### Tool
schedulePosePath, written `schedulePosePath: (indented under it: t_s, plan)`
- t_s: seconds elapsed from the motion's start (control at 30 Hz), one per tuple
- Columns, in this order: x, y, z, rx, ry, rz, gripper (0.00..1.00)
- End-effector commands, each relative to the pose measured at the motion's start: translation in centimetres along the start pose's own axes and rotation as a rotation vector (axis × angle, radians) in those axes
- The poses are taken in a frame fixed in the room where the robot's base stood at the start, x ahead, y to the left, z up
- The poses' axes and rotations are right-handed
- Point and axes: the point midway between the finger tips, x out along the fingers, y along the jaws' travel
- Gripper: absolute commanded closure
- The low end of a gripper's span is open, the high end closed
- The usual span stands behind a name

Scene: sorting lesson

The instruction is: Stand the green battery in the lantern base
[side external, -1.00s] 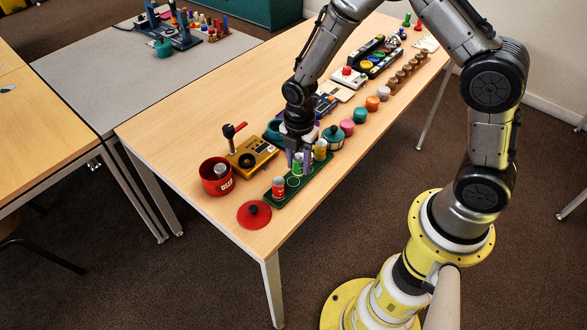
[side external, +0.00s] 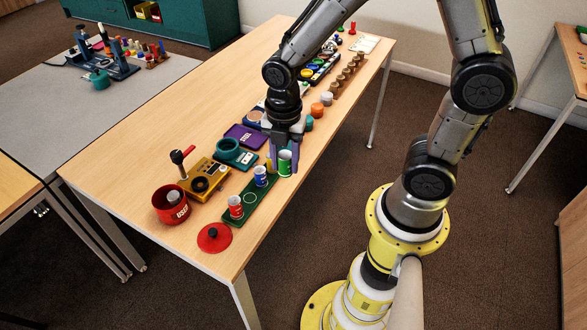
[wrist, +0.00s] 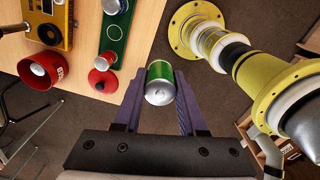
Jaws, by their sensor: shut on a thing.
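The green battery (side external: 285,162) is a green cylinder with a silver end. My gripper (side external: 283,164) is shut on it, with a purple finger on each side. In the side view it overlaps the far end of the green tray (side external: 250,198); its exact height is hard to tell. In the wrist view the battery (wrist: 160,83) sits between the fingertips, with table edge and floor behind it. A red round pot (side external: 171,205) with a silver cylinder inside stands at the table's near-left end; it may be the lantern base, but I cannot tell for sure.
A red battery (side external: 236,207) and a blue battery (side external: 260,176) stand on the tray. A red lid (side external: 214,237) lies by the near edge. A yellow box (side external: 205,178) with a lever and a teal device (side external: 234,154) stand beside the tray.

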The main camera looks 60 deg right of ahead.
Motion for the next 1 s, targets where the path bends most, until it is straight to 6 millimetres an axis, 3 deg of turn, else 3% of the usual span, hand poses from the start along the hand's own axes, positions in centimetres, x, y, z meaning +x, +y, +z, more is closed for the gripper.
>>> schedulePosePath:
  t_s: [0.03,0.27,0.4,0.6,0.8,1.0]
  plan:
    - [-0.5,2.0,0.5,-0.008,-0.001,0.004,1.0]
    - [-1.7,10.3,3.8,-0.031,0.0,0.001,1.0]
    - [-1.4,14.9,6.4,-0.03,0.0,-0.001,1.0]
    - [0.3,20.1,10.7,-0.01,0.001,-0.003,1.0]
    - [3.5,22.9,14.4,0.03,0.001,-0.003,1.0]
    - [6.4,22.7,16.0,0.06,0.001,-0.002,1.0]
